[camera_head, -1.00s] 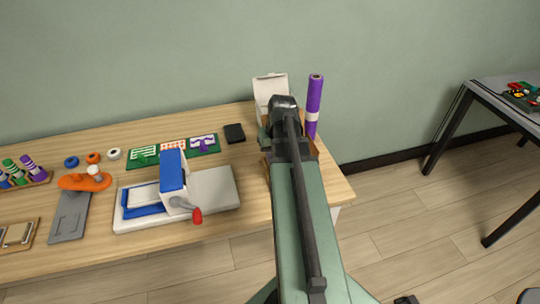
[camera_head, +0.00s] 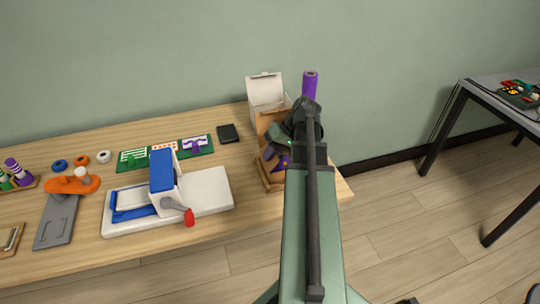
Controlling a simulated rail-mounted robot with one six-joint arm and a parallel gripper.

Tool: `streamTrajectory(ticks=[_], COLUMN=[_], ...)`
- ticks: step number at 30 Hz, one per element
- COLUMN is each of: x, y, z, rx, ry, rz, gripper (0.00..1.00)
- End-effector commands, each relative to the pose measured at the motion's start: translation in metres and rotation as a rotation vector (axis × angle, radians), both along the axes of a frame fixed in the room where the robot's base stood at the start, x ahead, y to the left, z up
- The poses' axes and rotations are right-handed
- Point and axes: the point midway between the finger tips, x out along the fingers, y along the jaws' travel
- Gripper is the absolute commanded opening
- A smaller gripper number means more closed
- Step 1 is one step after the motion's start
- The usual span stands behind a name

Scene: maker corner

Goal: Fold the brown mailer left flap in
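The brown mailer (camera_head: 267,178) is an open cardboard box at the right end of the wooden table. Its left wall and part of its raised back flap (camera_head: 268,118) show to the left of my arm; something purple lies in or over it. My arm covers the right part of the mailer, and I cannot make out the left flap clearly. My gripper (camera_head: 275,154) is only partly in view, over the mailer at the left of my wrist. Its fingers are too small and dark to tell whether they are open or touching the cardboard.
A white open box (camera_head: 265,90) stands behind the mailer, beside a purple roll (camera_head: 310,85). A white and blue press (camera_head: 165,195) with a red-knobbed handle stands to the left. A black block (camera_head: 228,133) lies near the back. Bare table lies between press and mailer.

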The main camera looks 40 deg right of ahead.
Motion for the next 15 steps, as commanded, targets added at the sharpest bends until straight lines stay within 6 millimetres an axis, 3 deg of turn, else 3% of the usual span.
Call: streamTrajectory(ticks=[7,12,15], x=[0.0003,0.0003,0.0003], y=[-0.0005,-0.0004,-0.0003], z=[-0.0001,0.0,0.0], rx=[-0.002,-0.002,-0.002], ry=[0.0,0.0,0.001], rz=[-0.001,-0.001,0.0], gripper=[0.0,0.27,0.28])
